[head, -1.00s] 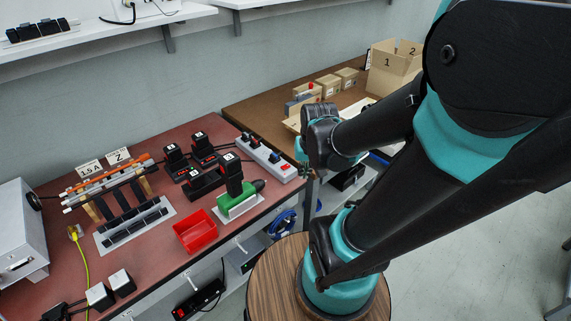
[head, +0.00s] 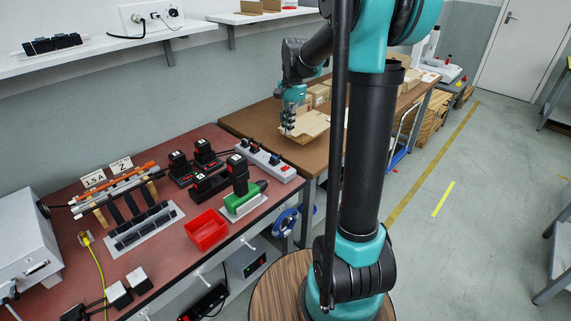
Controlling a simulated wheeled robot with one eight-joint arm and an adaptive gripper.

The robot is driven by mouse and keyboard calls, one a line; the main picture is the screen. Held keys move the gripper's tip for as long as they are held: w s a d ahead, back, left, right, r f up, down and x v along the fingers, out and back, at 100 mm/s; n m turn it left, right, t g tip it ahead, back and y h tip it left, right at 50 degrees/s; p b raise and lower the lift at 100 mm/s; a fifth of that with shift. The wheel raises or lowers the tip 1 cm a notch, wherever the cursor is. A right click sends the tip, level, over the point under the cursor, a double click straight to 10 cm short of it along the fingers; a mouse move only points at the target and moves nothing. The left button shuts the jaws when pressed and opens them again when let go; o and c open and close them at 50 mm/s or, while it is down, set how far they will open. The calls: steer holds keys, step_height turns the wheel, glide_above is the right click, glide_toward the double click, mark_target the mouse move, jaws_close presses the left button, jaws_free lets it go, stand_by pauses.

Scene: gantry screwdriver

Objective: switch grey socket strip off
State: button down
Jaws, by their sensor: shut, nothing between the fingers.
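The grey socket strip (head: 264,159) lies along the back right edge of the red-topped bench. Dark plugs sit in it, and a red switch (head: 286,168) shows at its right end. I cannot tell the switch's position at this size. My gripper (head: 288,131) hangs pointing down, shut and empty, above the brown table behind and to the right of the strip. It is apart from the strip and its switch.
Black chargers with batteries (head: 204,154), a green tool (head: 243,198) and a red bin (head: 206,230) stand on the bench (head: 165,267) near the strip. Cardboard boxes (head: 318,95) are on the brown table (head: 238,124). Wall shelves (head: 110,46) run above the bench.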

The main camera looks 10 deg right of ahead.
mark_target(284, 168)
steer(key=shift+f, duration=0.15)
steer(key=f, duration=0.4)
steer(key=a+f, duration=0.1)
steer(key=f, duration=0.4)
steer(key=s+f, duration=0.1)
steer(key=f, duration=0.3)
steer(key=shift+a+f, duration=0.2)
steer(key=shift+f, duration=0.15)
